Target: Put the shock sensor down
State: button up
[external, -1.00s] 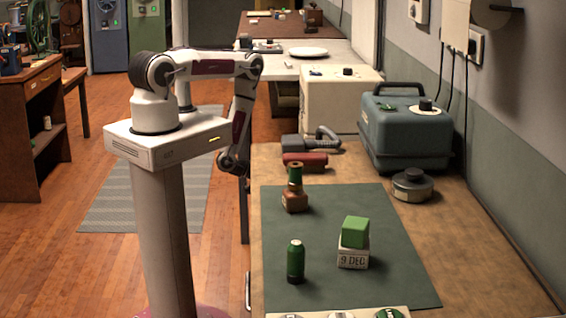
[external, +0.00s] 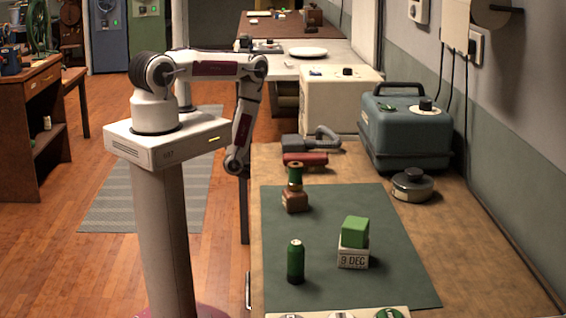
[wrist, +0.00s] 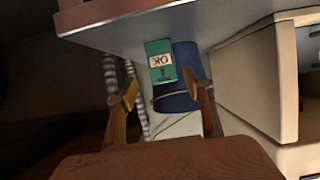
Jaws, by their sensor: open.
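In the wrist view, a small flat teal piece (wrist: 160,60) marked "OK", which may be the shock sensor, shows beyond my fingers and overlaps a dark blue rounded object (wrist: 178,82). I cannot tell whether the two are attached. My gripper (wrist: 165,94) is open, its two tan fingers apart on either side of the blue object's lower part. I cannot tell whether the fingers touch anything. In the external view my wrist (external: 236,164) hangs at the left far corner of the bench, and the fingers are not clearly visible there.
The bench (external: 420,240) carries a green mat (external: 385,285), a green can (external: 296,262), a green cube (external: 355,232) on a date block (external: 352,256), stacked spools (external: 295,185), a red object (external: 305,160) and a blue-grey case (external: 405,130). The mat's middle is largely clear.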

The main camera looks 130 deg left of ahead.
jog(key=shift+x, duration=2.6)
jog(key=shift+s+a, duration=0.15)
jog(key=shift+a, duration=0.05)
jog(key=shift+r, duration=0.1)
jog(key=c, duration=1.3)
jog(key=shift+r, duration=0.1)
